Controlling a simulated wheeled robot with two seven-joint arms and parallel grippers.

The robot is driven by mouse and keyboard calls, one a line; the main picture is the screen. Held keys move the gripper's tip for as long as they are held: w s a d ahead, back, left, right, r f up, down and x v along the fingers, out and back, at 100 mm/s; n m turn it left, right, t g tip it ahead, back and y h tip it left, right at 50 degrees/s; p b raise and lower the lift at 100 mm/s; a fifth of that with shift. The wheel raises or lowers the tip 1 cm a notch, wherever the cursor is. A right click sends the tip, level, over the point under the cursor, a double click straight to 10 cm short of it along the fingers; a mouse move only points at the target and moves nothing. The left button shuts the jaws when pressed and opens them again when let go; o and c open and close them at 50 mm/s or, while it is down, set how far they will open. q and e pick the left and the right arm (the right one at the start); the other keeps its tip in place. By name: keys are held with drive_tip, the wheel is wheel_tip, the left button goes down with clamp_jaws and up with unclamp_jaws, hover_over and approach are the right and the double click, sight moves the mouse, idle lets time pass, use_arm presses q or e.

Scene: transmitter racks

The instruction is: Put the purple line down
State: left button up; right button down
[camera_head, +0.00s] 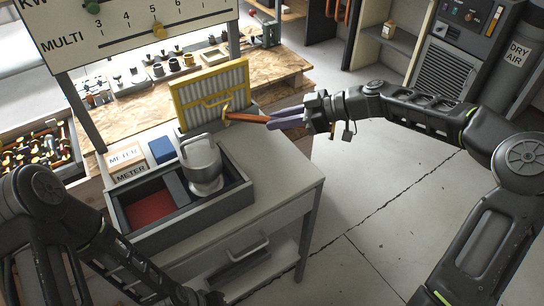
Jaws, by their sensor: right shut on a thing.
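My right gripper (306,115) reaches in from the right, beyond the right edge of the small bench. It is shut on the purple line (286,119), whose purple part runs left from the jaws. An orange rod (250,118) continues from the purple part and ends in a yellow hook (226,115). The hook is in front of the lower right of a yellow-framed filter panel (211,91); I cannot tell whether they touch. My left arm comes in at the lower left; its gripper (205,298) is low at the bottom edge, its jaws unclear.
A grey tray (234,197) on the small bench (287,176) holds a silver pot (203,165). A blue box (162,149) and meter cartons (126,159) stand behind it. The bench's right strip is clear. Open floor (365,210) lies right of it.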

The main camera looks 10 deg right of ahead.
hover_over(279, 156)
wheel_tip(279, 156, down, 6)
drive_tip(key=shift+a+r+p, duration=0.1)
drive_tip(key=shift+p, duration=0.2)
drive_tip(key=shift+f, duration=1.95)
drive_tip(key=c, duration=1.3)
unclamp_jaws()
drive_tip(key=b+v, duration=0.1)
drive_tip(key=v, duration=1.1)
